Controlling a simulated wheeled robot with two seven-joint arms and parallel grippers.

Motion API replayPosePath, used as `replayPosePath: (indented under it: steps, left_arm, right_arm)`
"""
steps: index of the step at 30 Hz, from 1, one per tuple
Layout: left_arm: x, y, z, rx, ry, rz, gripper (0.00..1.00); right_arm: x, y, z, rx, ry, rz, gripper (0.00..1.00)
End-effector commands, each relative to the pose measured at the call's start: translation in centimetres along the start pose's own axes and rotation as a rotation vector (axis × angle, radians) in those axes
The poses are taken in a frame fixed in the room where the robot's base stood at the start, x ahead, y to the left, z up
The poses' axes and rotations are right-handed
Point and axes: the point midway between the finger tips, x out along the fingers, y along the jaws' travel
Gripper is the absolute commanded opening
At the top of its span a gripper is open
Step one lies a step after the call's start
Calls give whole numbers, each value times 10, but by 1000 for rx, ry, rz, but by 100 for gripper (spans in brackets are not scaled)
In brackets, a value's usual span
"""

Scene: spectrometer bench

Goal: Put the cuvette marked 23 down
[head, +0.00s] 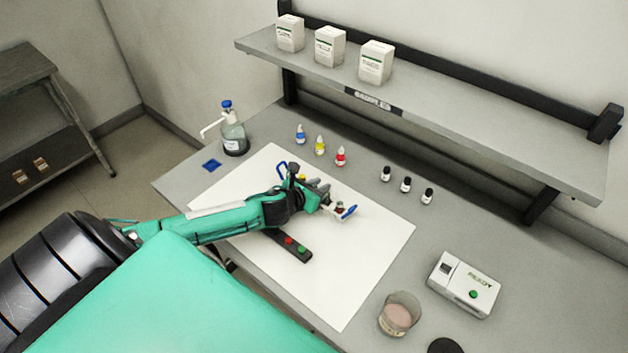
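My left gripper (336,204) is over the white mat (370,240), at the end of my green arm. A small dark reddish spot shows close to its blue tip, but I cannot tell whether this is a cuvette in its grip. No number 23 can be read anywhere. A dark strip (272,232) with a red and a green spot on top lies on the mat, partly hidden by my arm. Small yellowish bits show behind the gripper, too small to identify. My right gripper is not in view.
A pump bottle (234,138) and several dropper bottles (320,145) stand at the back. Small dark-capped vials (406,185) stand right of them. A white READY device (464,284) and a beaker (398,314) are at the right. The mat's right part is clear.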

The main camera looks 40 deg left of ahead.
Motion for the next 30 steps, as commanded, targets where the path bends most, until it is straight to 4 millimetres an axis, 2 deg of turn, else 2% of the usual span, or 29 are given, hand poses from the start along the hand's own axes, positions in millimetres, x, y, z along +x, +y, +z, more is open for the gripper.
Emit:
replayPosePath:
  steps: [5,19,24,30]
  left_arm:
    - [-15,0,-1,2,1,-1,23]
    - [-92,0,-1,2,1,-1,23]
    - [-109,1,-1,2,1,1,23]
    - [-119,0,1,0,0,1,23]
  right_arm:
    - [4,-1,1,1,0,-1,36]
    - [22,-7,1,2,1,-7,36]
    - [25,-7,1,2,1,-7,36]
    - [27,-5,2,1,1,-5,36]
